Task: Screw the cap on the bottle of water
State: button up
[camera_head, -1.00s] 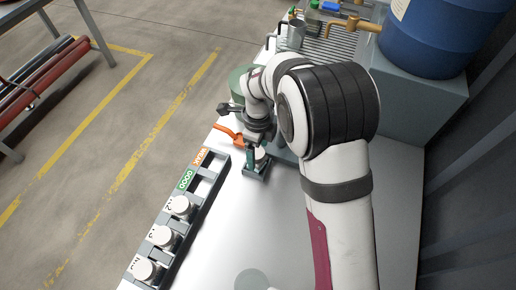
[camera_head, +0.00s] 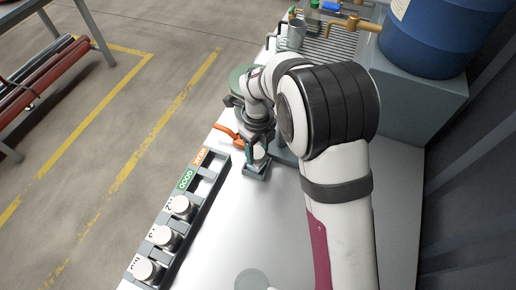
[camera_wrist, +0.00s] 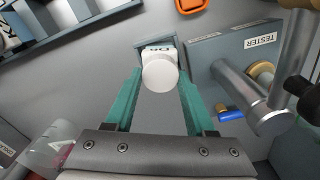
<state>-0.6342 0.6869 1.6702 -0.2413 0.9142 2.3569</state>
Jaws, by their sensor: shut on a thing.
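I cannot make out a bottle of water for certain.
A box marked TESTER (camera_wrist: 235,48) with metal pipes stands close beside the gripper. A blue barrel (camera_head: 425,40) is at back right.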

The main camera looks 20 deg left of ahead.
jog(key=shift+m, duration=0.3)
jog(key=m, duration=0.4)
jog(key=o, duration=1.5)
jog(key=shift+r, duration=0.3)
jog(key=shift+r, duration=1.1)
jog(key=shift+r, duration=0.1)
jog(key=shift+r, duration=2.5)
